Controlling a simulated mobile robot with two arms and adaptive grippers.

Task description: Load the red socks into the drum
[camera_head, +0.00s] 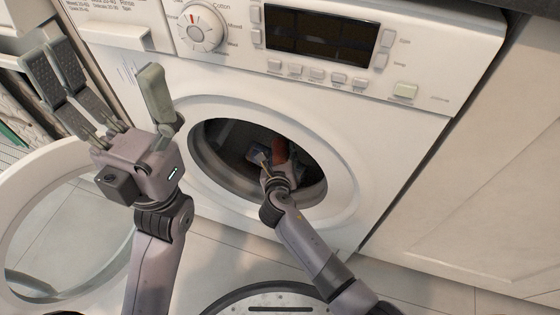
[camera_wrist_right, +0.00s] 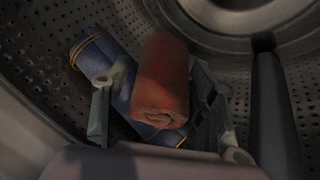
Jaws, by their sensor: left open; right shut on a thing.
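The red socks (camera_wrist_right: 162,85) are a rolled bundle in the right wrist view, between the fingers of my right gripper (camera_wrist_right: 158,108). In the head view my right gripper (camera_head: 272,166) reaches through the round door opening, and a bit of the red socks (camera_head: 279,150) shows at its fingers. The drum (camera_wrist_right: 50,60) has a perforated metal wall around the gripper. The washer (camera_head: 385,135) is white and its door (camera_head: 25,185) stands open at the left. My left gripper (camera_head: 105,85) is open and empty, raised in front of the washer's upper left.
A blue rolled cloth (camera_wrist_right: 102,62) with a yellow edge lies in the drum, behind and below the red socks. A round grey appliance or part shows at the bottom of the head view. White cabinet doors (camera_head: 475,170) stand right of the washer.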

